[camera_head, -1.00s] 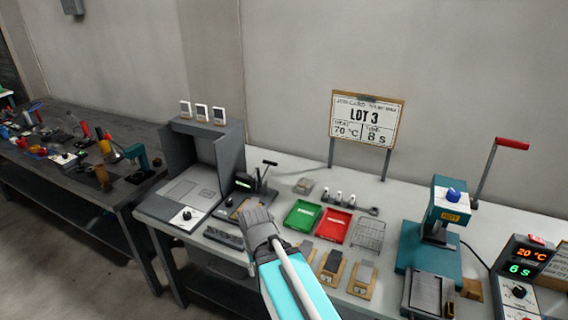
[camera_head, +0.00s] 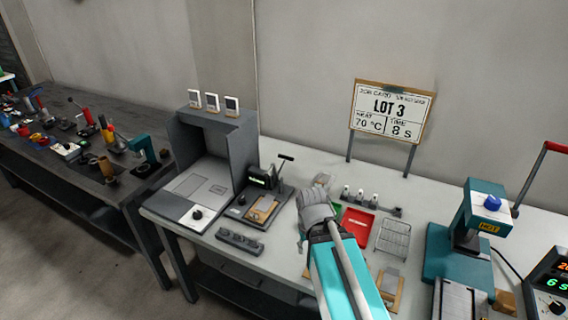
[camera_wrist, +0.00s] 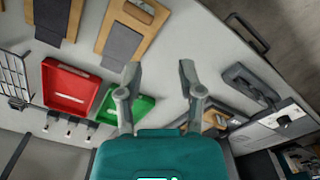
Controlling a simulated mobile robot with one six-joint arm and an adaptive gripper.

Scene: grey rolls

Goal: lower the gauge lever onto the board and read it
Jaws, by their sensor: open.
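The gauge (camera_head: 259,181) is a small black device with a green-lit display, on a dark base at the middle of the bench in the head view. Its black lever (camera_head: 286,158) sticks up and to the right, apart from the board. The board (camera_head: 262,209), tan with a grey patch, lies on the base in front of the gauge. My gripper (camera_wrist: 160,70) is open and empty in the wrist view. In the head view it is right of the gauge, above the bench, covering most of the green tray. The board shows partly behind a finger in the wrist view (camera_wrist: 216,119).
A red tray (camera_head: 357,229), wire rack (camera_head: 392,239) and green press (camera_head: 465,240) stand to the right. The grey booth (camera_head: 217,150) is left of the gauge, with a dark slotted holder (camera_head: 240,241) in front. The job card (camera_head: 391,110) stands behind.

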